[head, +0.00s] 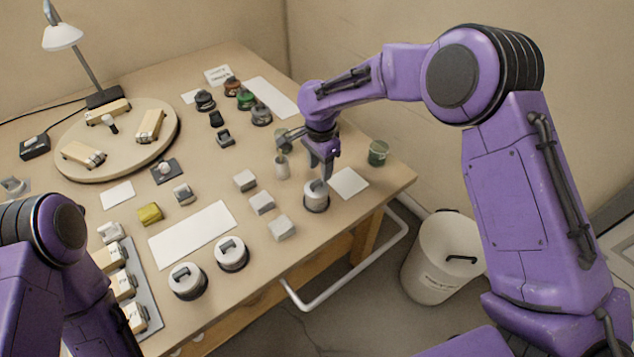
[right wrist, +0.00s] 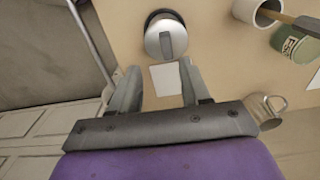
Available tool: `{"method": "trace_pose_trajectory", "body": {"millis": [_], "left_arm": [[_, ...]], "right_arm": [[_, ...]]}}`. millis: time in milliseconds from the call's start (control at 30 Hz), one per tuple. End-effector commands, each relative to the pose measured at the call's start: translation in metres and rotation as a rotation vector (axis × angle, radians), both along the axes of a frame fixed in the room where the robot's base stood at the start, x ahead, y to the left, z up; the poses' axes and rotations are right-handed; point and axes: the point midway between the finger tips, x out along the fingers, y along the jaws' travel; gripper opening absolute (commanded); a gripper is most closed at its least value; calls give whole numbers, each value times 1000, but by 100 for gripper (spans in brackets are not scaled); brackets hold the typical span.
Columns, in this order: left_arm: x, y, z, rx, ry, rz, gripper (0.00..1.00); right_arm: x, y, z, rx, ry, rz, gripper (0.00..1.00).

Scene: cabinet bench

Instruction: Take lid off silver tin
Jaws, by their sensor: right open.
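The silver tin (head: 316,198) stands upright near the front right of the bench, on a dark base, with a lid on top. In the right wrist view the tin (right wrist: 166,36) shows from above, with a raised grey grip bar across its lid. My right gripper (head: 312,157) is open and empty, above and close to the tin. In the right wrist view the tin lies just beyond the open fingers (right wrist: 160,72), not between them. My left arm shows at the lower left, but its gripper is out of view.
A white card (head: 349,183) lies beside the tin. A green pot (head: 377,153) and a grey cup (head: 282,168) stand near. Two similar lidded tins (head: 232,254) (head: 188,282) and several grey blocks (head: 281,227) are leftward. A white bin (head: 438,260) stands off the bench.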

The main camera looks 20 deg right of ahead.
Motion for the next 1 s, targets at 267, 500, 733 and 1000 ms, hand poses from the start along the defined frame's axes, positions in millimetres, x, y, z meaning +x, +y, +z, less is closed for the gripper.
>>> {"method": "trace_pose_trajectory", "body": {"millis": [267, 500, 733, 1000], "left_arm": [[0, 0, 14, 1, -1, 0, 43], [0, 0, 14, 1, -1, 0, 43], [0, 0, 14, 0, 0, 0, 43], [0, 0, 14, 0, 0, 0, 43]], "right_arm": [[7, 4, -44, 2, 6, 1, 47], [7, 2, -61, 1, 0, -2, 47], [7, 2, -61, 1, 0, -1, 8], [7, 2, -61, 1, 1, -1, 0]]}}
